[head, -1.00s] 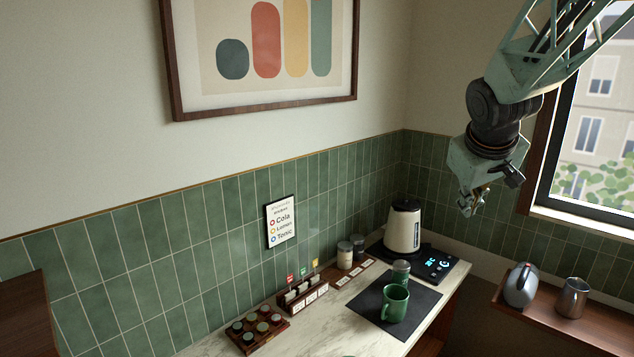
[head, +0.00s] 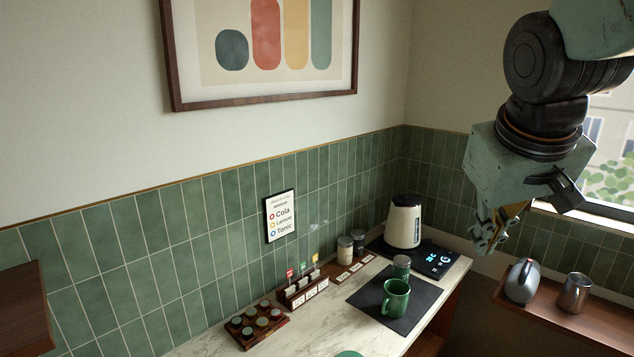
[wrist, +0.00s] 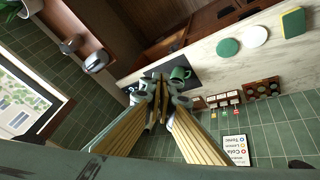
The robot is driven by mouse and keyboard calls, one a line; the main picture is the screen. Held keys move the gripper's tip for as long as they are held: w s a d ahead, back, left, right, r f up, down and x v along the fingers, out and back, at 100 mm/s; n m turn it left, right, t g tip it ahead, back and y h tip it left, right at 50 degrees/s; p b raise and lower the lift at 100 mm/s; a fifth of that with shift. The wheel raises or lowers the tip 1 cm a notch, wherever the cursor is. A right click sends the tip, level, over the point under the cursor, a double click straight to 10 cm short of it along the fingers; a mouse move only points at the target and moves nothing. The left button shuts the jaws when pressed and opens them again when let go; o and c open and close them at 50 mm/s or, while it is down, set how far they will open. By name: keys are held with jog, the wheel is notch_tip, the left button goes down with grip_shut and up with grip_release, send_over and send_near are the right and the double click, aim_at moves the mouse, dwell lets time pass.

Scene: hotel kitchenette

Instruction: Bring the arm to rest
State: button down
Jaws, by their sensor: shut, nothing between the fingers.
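My gripper (head: 490,243) hangs in the air at the right of the head view, below my pale green arm. It is in front of the tiled wall and apart from everything on the counter. In the wrist view my gripper (wrist: 160,84) has its fingertips together with nothing between them. The marble counter (head: 222,338) lies below and to the left of it in the head view.
A cream kettle (head: 403,222) stands behind. A wooden shelf (head: 600,328) at right holds a grey rounded vessel (head: 522,281) and a metal pitcher (head: 574,293).

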jog(key=s+a+f, duration=0.2)
jog(key=s, duration=0.6)
jog(key=s+a+f+y+b, duration=0.1)
jog(key=s+a, duration=0.2)
jog(key=s, duration=0.4)
jog(key=s+a+f+m+g+y+b, duration=0.1)
jog(key=s+a+f, duration=0.1)
jog(key=s, duration=0.6)
jog(key=shift+s+a+f, duration=0.3)
jog(key=shift+a+f, duration=0.05)
jog(key=shift+a, duration=0.15)
